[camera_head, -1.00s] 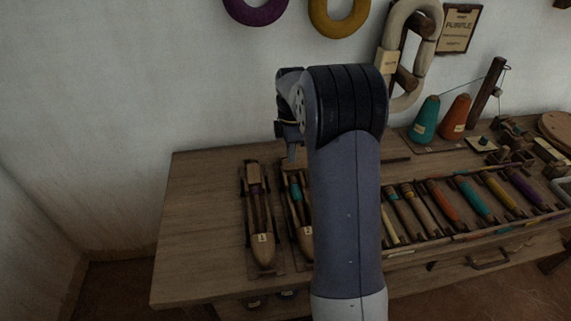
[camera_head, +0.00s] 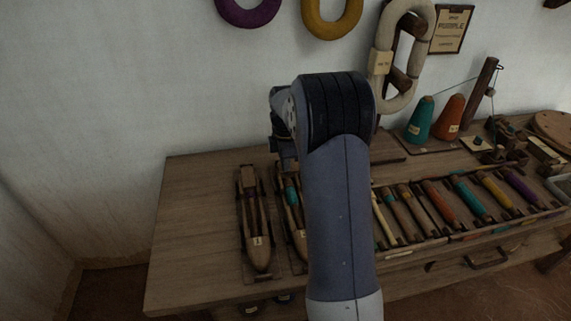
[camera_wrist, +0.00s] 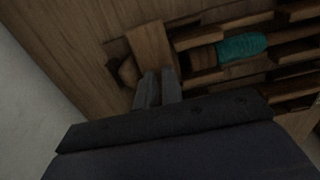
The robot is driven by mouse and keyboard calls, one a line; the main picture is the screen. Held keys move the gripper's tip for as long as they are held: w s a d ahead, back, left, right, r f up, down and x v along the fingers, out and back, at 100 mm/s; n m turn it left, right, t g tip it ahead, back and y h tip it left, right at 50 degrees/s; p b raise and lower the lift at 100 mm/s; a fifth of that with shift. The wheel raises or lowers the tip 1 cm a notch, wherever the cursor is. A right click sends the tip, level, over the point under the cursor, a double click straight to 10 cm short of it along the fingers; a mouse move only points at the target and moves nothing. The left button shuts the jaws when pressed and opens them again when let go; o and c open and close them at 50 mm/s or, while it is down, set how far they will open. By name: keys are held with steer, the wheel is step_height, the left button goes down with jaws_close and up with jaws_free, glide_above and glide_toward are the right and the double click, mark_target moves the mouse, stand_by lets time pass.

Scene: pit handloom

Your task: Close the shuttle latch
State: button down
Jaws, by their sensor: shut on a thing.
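The teal-wound shuttle (camera_head: 293,215) lies on the left part of the bench, partly hidden behind my arm. In the wrist view its teal bobbin (camera_wrist: 242,46) lies between dark wooden rails. A light wooden latch block (camera_wrist: 149,44) sits at the shuttle's end. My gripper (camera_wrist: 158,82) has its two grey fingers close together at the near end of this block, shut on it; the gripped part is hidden. In the head view the fingers are mostly hidden behind my arm. A second shuttle (camera_head: 258,240) with purple thread lies just left of the teal one.
A rack of coloured bobbins (camera_head: 440,240) stands right of my arm. A teal cone (camera_head: 420,120) and an orange cone (camera_head: 448,118) stand behind it. The bench (camera_head: 195,230) is clear at the far left. A white wall rises behind.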

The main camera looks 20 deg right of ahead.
steer(key=shift+r+m+p, duration=0.1)
steer(key=shift+m+p, duration=0.2)
steer(key=shift+r+m+p, duration=0.1)
steer(key=shift+m+p, duration=0.4)
steer(key=shift+p, duration=0.05)
steer(key=shift+m+p, duration=1)
steer(key=shift+m, duration=0.2)
steer(key=m+p, duration=0.2)
steer(key=m, duration=0.2)
steer(key=m+p, duration=0.2)
steer(key=m, duration=0.3)
steer(key=m+p, duration=0.1)
steer(key=m, duration=0.3)
steer(key=shift+m, duration=0.4)
steer(key=c, duration=1.8)
jaws_free()
